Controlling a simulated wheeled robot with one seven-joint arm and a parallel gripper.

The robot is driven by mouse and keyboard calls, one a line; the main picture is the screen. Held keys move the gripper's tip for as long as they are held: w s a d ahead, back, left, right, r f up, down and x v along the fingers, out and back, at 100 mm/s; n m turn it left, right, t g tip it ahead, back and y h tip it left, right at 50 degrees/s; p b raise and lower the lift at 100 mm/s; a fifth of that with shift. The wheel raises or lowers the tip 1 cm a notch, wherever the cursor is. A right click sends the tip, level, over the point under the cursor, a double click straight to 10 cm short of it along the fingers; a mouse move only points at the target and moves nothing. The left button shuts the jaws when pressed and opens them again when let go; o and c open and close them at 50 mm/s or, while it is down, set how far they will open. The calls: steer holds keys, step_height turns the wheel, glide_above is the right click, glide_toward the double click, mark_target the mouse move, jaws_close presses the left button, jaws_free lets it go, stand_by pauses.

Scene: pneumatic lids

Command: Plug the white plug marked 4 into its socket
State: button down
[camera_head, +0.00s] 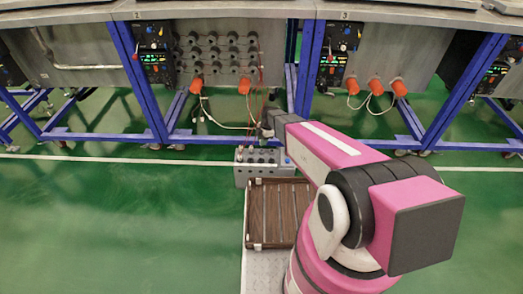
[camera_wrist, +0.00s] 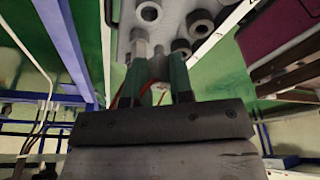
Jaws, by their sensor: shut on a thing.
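My gripper (camera_wrist: 158,68) shows in the wrist view with two green fingers, shut on a pale plug-like piece (camera_wrist: 158,88) that is mostly hidden between them. No number can be read on it, and red cable shows behind the fingers. A light grey socket box (camera_wrist: 124,42) with round dark-rimmed sockets lies just beyond the fingertips. I cannot tell whether the held piece touches a socket. In the head view my gripper (camera_head: 266,128) is small, just above the grey socket box (camera_head: 243,173), and what it holds cannot be made out.
A brown slatted crate (camera_head: 248,220) stands in front of the box. Behind are blue-framed benches (camera_head: 147,85) with control panels marked 2 and 3. Orange connectors (camera_head: 197,86) with pale cables hang from the bench fronts. Thin red cables (camera_head: 258,95) run down near my gripper. Green floor (camera_head: 110,215) is clear at left.

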steer(key=s, duration=0.6)
steer(key=shift+s, duration=0.2)
stand_by(0.6)
steer(key=shift+s+d, duration=0.1)
steer(key=shift+d, duration=2.7)
steer(key=shift+f, duration=0.1)
steer(key=shift+d+x, duration=0.15)
steer(key=shift+x, duration=0.6)
steer(key=shift+d+x, duration=0.15)
steer(key=shift+x, duration=0.6)
steer(key=shift+d+x, duration=0.15)
steer(key=shift+x, duration=0.6)
steer(key=shift+d+x, duration=0.15)
steer(key=shift+x, duration=0.6)
steer(key=c, duration=0.9)
jaws_free()
steer(key=shift+w+f, duration=0.1)
steer(key=shift+w, duration=0.25)
